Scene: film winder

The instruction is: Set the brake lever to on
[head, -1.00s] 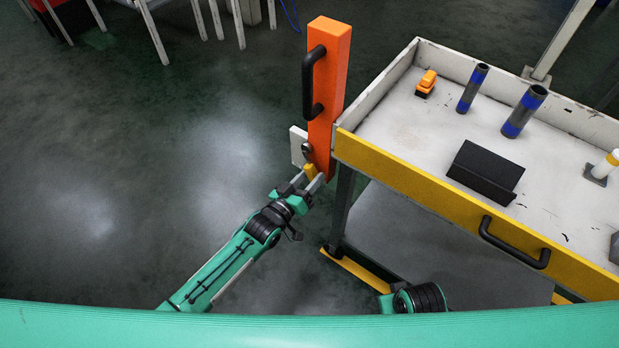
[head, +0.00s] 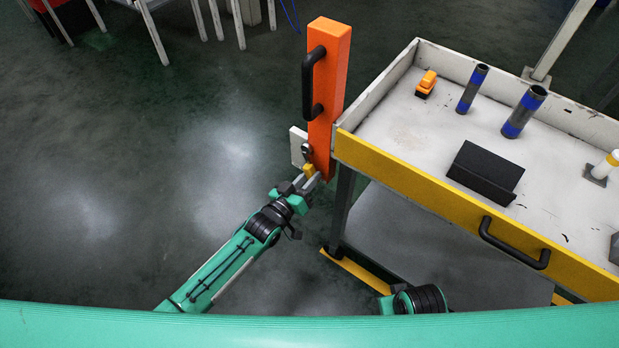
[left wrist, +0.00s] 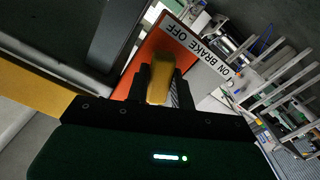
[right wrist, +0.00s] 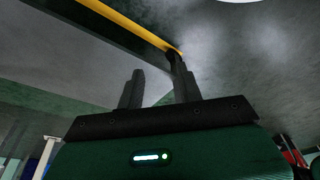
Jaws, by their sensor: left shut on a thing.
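The brake lever has a yellow knob (head: 309,170) low on the left side of an orange upright post (head: 328,90). My left gripper (head: 312,178) is shut on this knob. In the left wrist view the yellow knob (left wrist: 160,78) stands between the two dark fingers. A white label plate (left wrist: 195,48) behind it reads OFF, BRAKE and ON; the knob's far end lies nearest the OFF word in this view.
A white-topped cart (head: 430,110) with a yellow front edge stands to the right of the post. The floor to the left is clear.

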